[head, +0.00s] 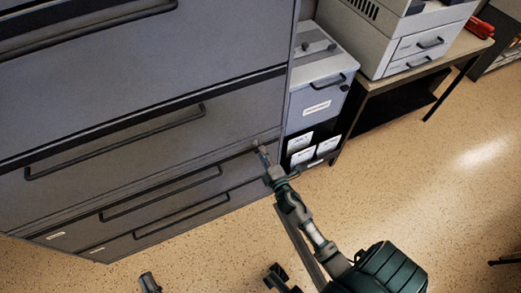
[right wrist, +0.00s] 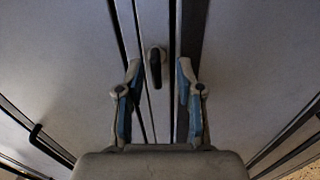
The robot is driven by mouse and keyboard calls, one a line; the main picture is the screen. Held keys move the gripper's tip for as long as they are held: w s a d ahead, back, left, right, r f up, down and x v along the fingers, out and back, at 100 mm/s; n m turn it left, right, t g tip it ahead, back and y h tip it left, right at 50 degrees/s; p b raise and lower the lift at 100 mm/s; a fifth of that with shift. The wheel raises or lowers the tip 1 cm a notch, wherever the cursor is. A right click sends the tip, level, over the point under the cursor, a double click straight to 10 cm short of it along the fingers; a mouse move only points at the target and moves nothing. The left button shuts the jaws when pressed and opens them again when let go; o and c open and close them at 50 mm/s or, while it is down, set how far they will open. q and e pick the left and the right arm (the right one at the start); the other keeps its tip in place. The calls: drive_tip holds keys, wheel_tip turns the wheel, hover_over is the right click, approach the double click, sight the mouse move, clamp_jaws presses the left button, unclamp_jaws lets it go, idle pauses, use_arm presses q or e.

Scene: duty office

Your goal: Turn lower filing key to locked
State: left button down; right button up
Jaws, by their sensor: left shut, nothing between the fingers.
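The grey filing cabinet (head: 120,135) fills the left of the head view. In the right wrist view a small dark key (right wrist: 155,68) stands on a narrow strip between two panels, its long side roughly upright in the picture. My right gripper (right wrist: 158,72) is open, with a blue-padded finger on each side of the key. The key lies closer to the left finger, and no contact shows. In the head view my right gripper (head: 262,152) reaches the cabinet's right edge and hides the key. My left gripper (head: 148,283) is at the bottom edge, shut and empty, away from the cabinet.
Long bar handles (head: 115,142) stick out from the drawers. A smaller grey cabinet (head: 318,95) stands right of the filing cabinet, beside a table (head: 400,75) with a printer-like machine (head: 405,35). The speckled floor (head: 430,190) on the right is clear.

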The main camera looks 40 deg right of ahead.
drive_tip(key=v, duration=0.9)
drive_tip(key=shift+f, duration=0.15)
